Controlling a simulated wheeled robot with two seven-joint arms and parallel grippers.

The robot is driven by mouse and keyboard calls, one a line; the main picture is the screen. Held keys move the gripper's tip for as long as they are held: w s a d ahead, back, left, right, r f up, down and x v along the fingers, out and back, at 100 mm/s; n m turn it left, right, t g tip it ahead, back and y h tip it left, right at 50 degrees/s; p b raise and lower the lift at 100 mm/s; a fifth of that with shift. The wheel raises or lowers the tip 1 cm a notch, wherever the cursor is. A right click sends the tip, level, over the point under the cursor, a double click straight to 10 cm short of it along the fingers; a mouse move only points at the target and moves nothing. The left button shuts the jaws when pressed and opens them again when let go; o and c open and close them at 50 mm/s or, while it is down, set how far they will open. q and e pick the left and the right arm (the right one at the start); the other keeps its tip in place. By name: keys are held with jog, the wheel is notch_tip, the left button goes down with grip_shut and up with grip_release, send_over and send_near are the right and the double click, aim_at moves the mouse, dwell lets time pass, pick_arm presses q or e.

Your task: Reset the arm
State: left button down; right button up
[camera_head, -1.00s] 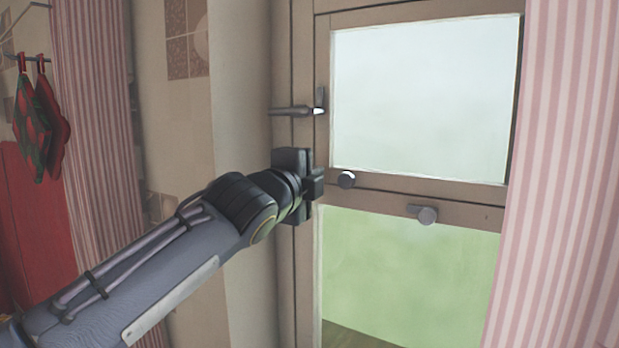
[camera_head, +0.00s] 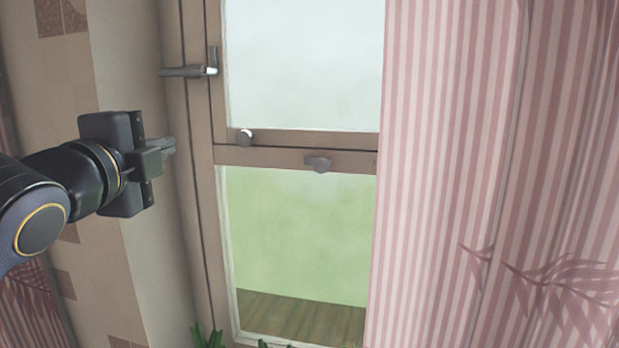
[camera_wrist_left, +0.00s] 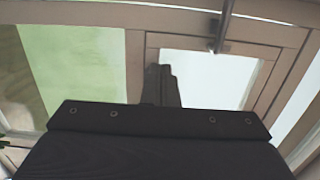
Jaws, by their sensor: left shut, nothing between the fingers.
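My left gripper (camera_head: 168,146) comes in from the left in the head view, in front of the wall beside the window (camera_head: 300,230). Its fingers are shut with nothing between them. They point right, below the window's lever handle (camera_head: 190,71) and apart from it in the picture. In the left wrist view the shut fingers (camera_wrist_left: 161,85) stand in front of the window frame, with the handle (camera_wrist_left: 222,28) above and to their right. My right gripper is not in view.
A pink striped curtain (camera_head: 450,150) hangs on the right. Green plant leaves (camera_head: 208,338) show at the bottom edge.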

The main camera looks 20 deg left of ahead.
pick_arm(q)
jog(key=s+d+f+n+g+h, duration=0.2)
jog(key=f+n+g, duration=0.25)
jog(key=f, duration=0.85)
jog(key=s+d+f+n+g+h, duration=0.1)
jog(key=s+d+f+n+g, duration=0.3)
jog(key=f, duration=0.9)
jog(key=s+d+f+n+g+h, duration=0.1)
jog(key=s+f+n, duration=0.3)
jog(key=f, duration=0.4)
jog(key=s+d+f+n+g+h, duration=0.2)
jog(key=s+d+f+n, duration=0.2)
jog(key=f, duration=0.4)
jog(key=shift+s+d+n+g, duration=0.25)
jog(key=shift+s+n+g, duration=0.1)
jog(key=shift+n, duration=0.5)
